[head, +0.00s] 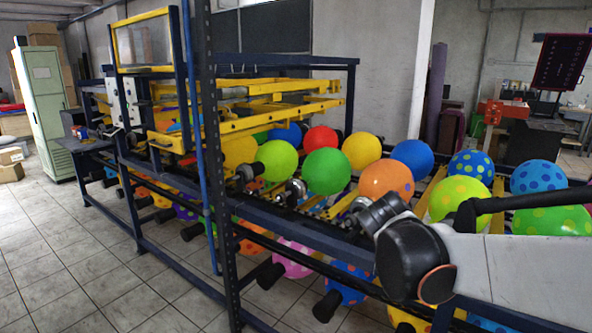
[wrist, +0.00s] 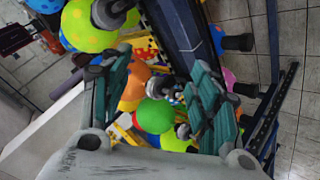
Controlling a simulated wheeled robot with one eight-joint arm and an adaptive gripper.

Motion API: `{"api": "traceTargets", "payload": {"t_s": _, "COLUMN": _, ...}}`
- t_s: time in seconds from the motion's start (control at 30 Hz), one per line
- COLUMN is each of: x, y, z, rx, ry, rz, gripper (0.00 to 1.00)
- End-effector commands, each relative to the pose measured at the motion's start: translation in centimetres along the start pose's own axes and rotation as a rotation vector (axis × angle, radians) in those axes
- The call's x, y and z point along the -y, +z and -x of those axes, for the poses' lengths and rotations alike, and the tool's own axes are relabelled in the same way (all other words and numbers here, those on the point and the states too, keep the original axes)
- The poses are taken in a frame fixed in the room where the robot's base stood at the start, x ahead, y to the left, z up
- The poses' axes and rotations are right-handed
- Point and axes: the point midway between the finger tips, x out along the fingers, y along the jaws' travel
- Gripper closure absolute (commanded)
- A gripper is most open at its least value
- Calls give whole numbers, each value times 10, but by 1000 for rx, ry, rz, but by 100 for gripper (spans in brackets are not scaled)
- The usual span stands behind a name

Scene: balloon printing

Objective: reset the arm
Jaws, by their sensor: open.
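My gripper (wrist: 158,62) shows in the wrist view with its two green-padded fingers spread wide apart. Nothing is held between the pads. Beyond the gap lie a green balloon (wrist: 154,116) and an orange balloon (wrist: 133,88), both on the machine. In the head view my arm (head: 500,262) comes in from the right, over the near side of the machine. I cannot clearly make out the fingers there.
A balloon printing machine (head: 270,212) with a dark blue frame fills the middle. It carries rows of balloons, including a green one (head: 326,171) and an orange one (head: 386,180). A dark upright post (head: 212,160) stands at its near side. Tiled floor (head: 60,260) is clear at left.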

Motion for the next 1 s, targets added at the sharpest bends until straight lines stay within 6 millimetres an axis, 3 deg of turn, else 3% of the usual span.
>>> {"api": "traceTargets", "payload": {"t_s": 0.27, "x": 9, "y": 75, "z": 61, "rx": 36, "ry": -160, "rz": -140, "gripper": 44}}
{"api": "traceTargets", "payload": {"t_s": 0.6, "x": 46, "y": 158, "z": 120, "rx": 58, "ry": -350, "rz": -311, "gripper": 44}}
{"api": "traceTargets", "payload": {"t_s": 0.8, "x": 66, "y": 186, "z": 139, "rx": 61, "ry": -424, "rz": -380, "gripper": 44}}
{"api": "traceTargets", "payload": {"t_s": 1.0, "x": 72, "y": 194, "z": 144, "rx": 61, "ry": -447, "rz": -401, "gripper": 44}}
